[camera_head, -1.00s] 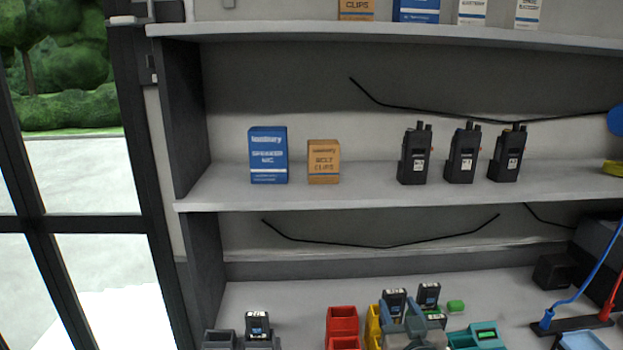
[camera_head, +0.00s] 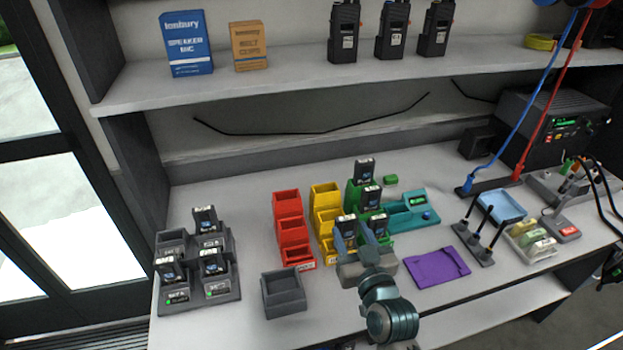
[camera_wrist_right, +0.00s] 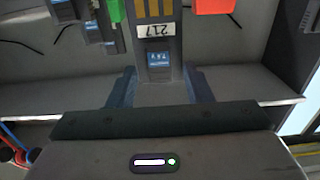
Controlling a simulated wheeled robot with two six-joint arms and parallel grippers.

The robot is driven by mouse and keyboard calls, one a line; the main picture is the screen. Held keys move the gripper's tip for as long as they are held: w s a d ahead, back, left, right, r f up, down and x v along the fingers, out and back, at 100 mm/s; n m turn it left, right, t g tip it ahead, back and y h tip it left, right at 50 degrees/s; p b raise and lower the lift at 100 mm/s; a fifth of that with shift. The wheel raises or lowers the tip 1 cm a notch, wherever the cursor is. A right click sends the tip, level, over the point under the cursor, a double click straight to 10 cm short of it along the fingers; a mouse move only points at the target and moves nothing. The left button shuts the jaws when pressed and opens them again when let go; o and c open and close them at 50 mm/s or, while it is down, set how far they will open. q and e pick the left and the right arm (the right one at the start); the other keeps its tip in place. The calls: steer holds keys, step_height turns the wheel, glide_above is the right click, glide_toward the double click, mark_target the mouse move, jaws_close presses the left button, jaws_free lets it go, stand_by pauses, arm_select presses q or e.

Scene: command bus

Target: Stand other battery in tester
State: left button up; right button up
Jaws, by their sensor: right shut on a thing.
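My right gripper (camera_head: 364,246) is shut on a dark battery, above the front of the green bins (camera_head: 354,192). In the right wrist view the held battery (camera_wrist_right: 158,60) sits between the fingers, with a blue label, a white tag reading 217 and gold strips. Other dark batteries, such as the rear one (camera_head: 365,169), stand in the green bins; the gripper partly hides the front ones. The teal device with a green display, seemingly the tester (camera_head: 405,216), lies just right of the green bins. My left gripper is not in view.
Red bins (camera_head: 288,228) and yellow bins (camera_head: 325,198) stand left of the green ones. A grey charger (camera_head: 222,286) with batteries is far left, an empty grey box (camera_head: 284,290) in front. A purple mat (camera_head: 437,268) lies right of the gripper. A shelf (camera_head: 270,97) overhangs the back.

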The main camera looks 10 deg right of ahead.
steer(key=w+r, duration=1.2)
steer(key=w, duration=0.3)
steer(key=shift+w+a, duration=0.2)
steer(key=shift+w, duration=0.05)
step_height(320, 180, down, 10)
steer(key=shift+s+r+p, duration=0.1)
steer(key=shift+r+p, duration=0.1)
steer(key=shift+p, duration=0.95)
